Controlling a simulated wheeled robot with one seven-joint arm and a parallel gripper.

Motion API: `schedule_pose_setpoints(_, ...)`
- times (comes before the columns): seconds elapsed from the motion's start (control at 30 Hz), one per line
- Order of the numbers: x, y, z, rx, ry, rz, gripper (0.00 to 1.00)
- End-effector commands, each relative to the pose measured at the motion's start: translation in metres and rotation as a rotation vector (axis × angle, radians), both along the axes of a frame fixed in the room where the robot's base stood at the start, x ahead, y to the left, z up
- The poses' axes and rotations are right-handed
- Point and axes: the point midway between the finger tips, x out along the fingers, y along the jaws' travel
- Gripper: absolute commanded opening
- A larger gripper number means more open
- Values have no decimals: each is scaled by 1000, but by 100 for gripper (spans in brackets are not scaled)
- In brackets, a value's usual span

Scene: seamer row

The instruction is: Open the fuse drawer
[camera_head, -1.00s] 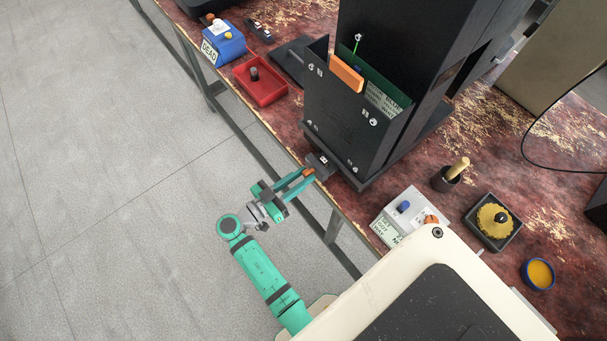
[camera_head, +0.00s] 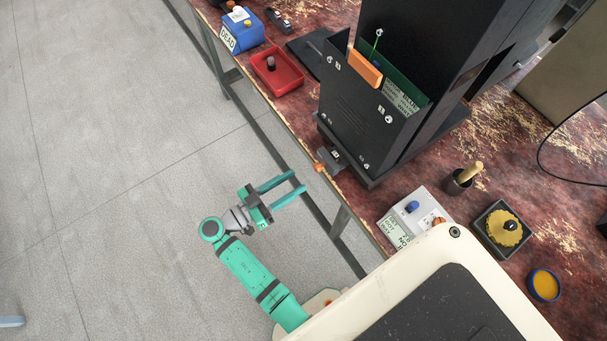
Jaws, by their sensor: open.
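The fuse drawer (camera_head: 333,158) is a small dark box at the foot of the tall black machine (camera_head: 360,115). It juts out from the machine's base at the table edge, with an orange knob (camera_head: 320,167) at its outer end. My gripper (camera_head: 298,183) has two green fingers spread apart with nothing between them. It hangs over the floor, just beyond the table edge, to the lower left of the knob. The fingers point toward the knob, with a gap between them and it. The inside of the drawer is too small to make out.
A red tray (camera_head: 290,83) and a blue box (camera_head: 244,36) stand left of the machine. A white box with knobs (camera_head: 421,207), a dark cup (camera_head: 458,183) and a black dish (camera_head: 486,232) stand to its right. The floor (camera_head: 110,190) left of the table is clear.

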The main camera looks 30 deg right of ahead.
Motion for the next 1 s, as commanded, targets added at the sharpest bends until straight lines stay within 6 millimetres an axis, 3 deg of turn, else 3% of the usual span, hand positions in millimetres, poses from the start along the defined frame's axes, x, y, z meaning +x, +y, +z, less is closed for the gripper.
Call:
schedule_pose_setpoints(0.1, 1, 16, 0, 0, 0, 2, 42)
schedule_pose_setpoints(0.3, 0, 28, 0, 0, -1, 0, 42)
schedule_pose_setpoints(0.87, 0, 28, 0, 0, 0, 0, 42)
schedule_pose_setpoints(1.0, -3, 25, -9, 21, 35, 25, 42)
